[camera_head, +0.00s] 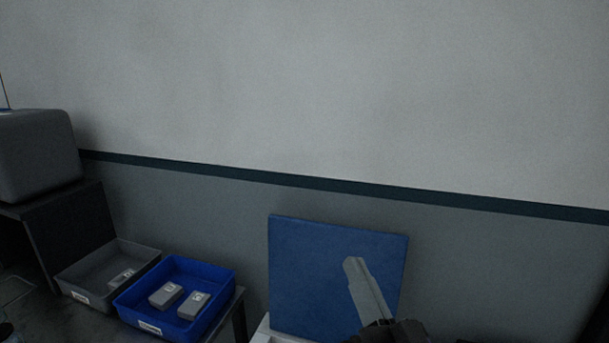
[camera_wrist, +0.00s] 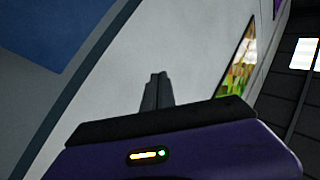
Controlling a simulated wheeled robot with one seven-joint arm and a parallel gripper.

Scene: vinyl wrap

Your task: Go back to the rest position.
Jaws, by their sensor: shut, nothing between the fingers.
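My gripper (camera_head: 354,262) shows in the head view at the lower right, in front of a blue panel. Its pale fingers are together and point up and slightly left, with nothing between them. Its dark body is cut off by the bottom edge. In the wrist view, the closed dark fingers (camera_wrist: 155,78) stand up past the black and purple gripper housing, against a pale wall. They touch nothing that I can see.
The blue panel (camera_head: 310,270) stands upright against the wall (camera_head: 300,90). A blue bin (camera_head: 222,288) with two grey boxes and a grey bin (camera_head: 88,265) with a small box sit at the lower left. A grey case (camera_head: 38,155) is at the far left.

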